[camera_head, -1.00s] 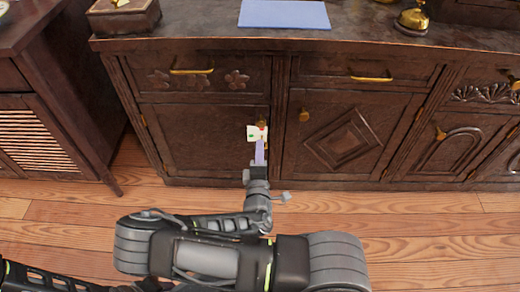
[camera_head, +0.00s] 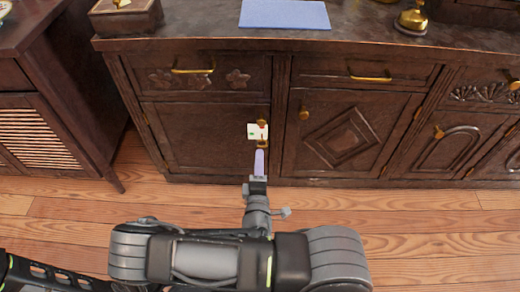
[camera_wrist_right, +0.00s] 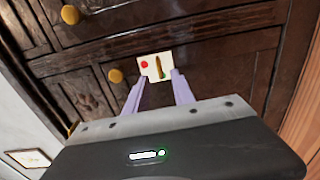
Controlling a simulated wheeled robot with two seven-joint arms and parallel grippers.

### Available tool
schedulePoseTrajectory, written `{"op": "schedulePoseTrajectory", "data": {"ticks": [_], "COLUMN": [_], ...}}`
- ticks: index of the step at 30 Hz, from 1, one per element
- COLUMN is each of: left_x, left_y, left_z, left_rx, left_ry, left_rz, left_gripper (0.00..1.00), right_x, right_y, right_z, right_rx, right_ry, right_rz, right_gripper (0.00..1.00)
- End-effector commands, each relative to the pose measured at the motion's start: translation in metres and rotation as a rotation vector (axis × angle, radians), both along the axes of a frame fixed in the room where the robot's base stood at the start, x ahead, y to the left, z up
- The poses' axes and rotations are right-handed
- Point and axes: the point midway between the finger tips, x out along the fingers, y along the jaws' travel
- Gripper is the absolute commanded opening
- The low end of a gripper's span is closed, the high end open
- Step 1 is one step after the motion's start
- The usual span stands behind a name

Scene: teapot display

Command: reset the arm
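My right gripper (camera_head: 259,162) has pale lavender fingers and is in front of the lower cabinet door on the left (camera_head: 190,135). In the right wrist view its fingertips (camera_wrist_right: 157,80) are apart, with nothing held between them. A small white card (camera_head: 257,132) with coloured marks is at that door's right edge, just beyond the fingertips. The card also shows in the right wrist view (camera_wrist_right: 145,67), where a brass piece crosses it. A brass knob (camera_head: 262,123) is at the card's top. My left gripper is not in view.
The dark wooden cabinet has drawers with brass handles (camera_head: 192,71) and further doors to the right. A blue mat (camera_head: 284,14), a wooden box (camera_head: 125,15) and a brass object (camera_head: 412,20) are on its top. The wooden floor (camera_head: 430,235) in front is clear.

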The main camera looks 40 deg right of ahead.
Motion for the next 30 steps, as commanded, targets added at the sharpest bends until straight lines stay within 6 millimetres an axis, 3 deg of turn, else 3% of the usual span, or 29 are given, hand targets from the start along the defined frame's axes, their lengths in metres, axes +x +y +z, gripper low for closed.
{"op": "schedulePoseTrajectory", "data": {"ticks": [6,23,26,30], "left_x": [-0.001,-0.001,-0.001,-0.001], "left_y": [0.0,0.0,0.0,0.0], "left_z": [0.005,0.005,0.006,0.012], "left_rx": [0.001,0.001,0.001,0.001], "left_ry": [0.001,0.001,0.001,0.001], "left_rz": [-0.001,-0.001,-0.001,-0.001], "left_gripper": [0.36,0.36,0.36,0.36], "right_x": [-0.017,-0.018,-0.021,-0.035], "right_y": [0.013,0.014,0.01,0.001], "right_z": [0.0,-0.001,-0.008,-0.044], "right_rx": [-0.001,0.003,0.041,0.223], "right_ry": [0.002,0.002,0.016,0.078], "right_rz": [0.0,-0.002,-0.024,-0.125], "right_gripper": [0.3,0.3,0.3,0.3]}}
